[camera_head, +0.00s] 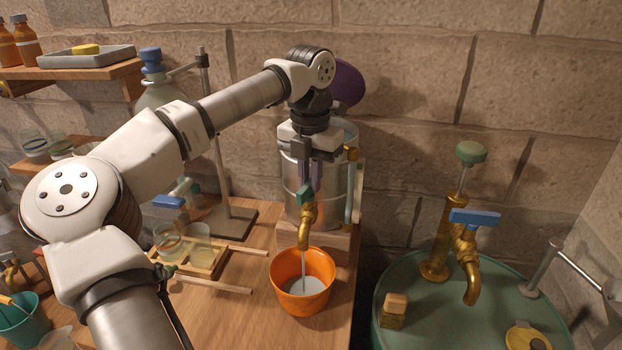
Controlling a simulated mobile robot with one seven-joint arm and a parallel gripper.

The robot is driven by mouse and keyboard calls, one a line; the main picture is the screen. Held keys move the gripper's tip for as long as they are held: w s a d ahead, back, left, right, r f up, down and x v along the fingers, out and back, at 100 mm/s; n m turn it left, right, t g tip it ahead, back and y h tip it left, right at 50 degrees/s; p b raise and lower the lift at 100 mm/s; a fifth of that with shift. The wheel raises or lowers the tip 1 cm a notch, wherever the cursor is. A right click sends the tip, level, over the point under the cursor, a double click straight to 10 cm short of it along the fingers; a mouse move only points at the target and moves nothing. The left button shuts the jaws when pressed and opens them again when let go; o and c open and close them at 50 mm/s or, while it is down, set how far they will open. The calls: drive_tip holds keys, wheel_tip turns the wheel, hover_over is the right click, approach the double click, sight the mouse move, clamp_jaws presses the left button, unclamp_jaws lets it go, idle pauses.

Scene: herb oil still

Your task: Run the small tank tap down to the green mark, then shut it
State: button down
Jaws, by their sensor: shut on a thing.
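The small metal tank (290,180) stands on a wooden block at the back of the bench, partly hidden by my arm. Its brass tap (307,222) has a green handle (305,194). A thin stream runs from the spout into an orange bucket (289,264), which has pale liquid in its bottom. My gripper (308,186) points down at the tap and is shut on the green handle. A sight tube (351,195) stands at the tank's right side; I cannot make out the green mark or the level in it.
A green drum (408,318) at the right carries a larger brass tap with a blue handle (474,218). A wooden rack with glass beakers (201,255) sits left of the bucket. A retort stand (228,222) is behind it. A teal bucket (20,325) is at lower left.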

sight(309, 182)
drive_tip(key=shift+a+n, duration=0.1)
drive_tip(key=shift+n, duration=0.5)
drive_tip(key=c, duration=1.5)
unclamp_jaws()
drive_tip(key=shift+o, duration=0.2)
drive_tip(key=shift+r, duration=0.1)
wheel_tip(309, 182, up, 14)
drive_tip(key=shift+b, duration=0.3)
drive_tip(key=shift+f, duration=0.2)
idle(1.8)
